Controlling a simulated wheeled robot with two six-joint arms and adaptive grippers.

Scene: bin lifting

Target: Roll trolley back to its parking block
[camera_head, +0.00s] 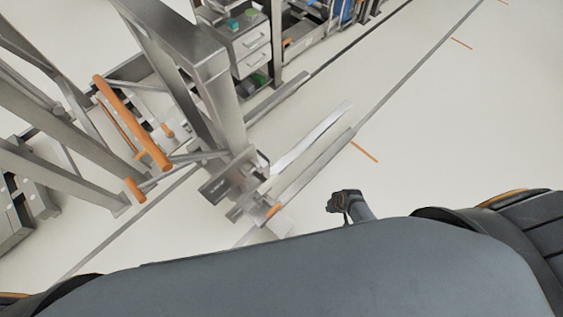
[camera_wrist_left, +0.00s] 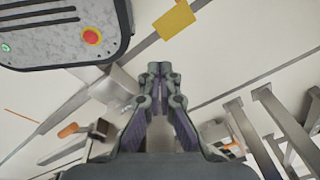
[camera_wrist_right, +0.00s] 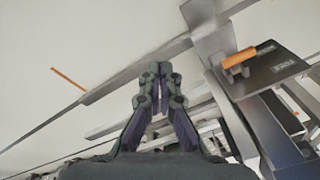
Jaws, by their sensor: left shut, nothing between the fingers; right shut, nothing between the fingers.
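In the head view a steel frame with an orange bar handle (camera_head: 132,122) stands at the left; it looks like the trolley, though I cannot be sure. A low steel bracket with a dark plate (camera_head: 228,178) stands near its foot; I cannot tell whether this is the parking block. One of my grippers pokes out past my body in the head view, clear of the frame; which one is unclear. My left gripper (camera_wrist_left: 157,70) is shut and empty above the floor. My right gripper (camera_wrist_right: 157,72) is shut and empty, left of a dark labelled plate with an orange handle (camera_wrist_right: 238,57).
Steel drawers (camera_head: 250,48) and loaded racks stand at the back. Long floor rails (camera_head: 400,75) run diagonally. Grey steel units (camera_head: 15,215) are at the left edge. The pale floor (camera_head: 470,120) at the right is mostly clear. A yellow piece (camera_wrist_left: 174,20) shows in the left wrist view.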

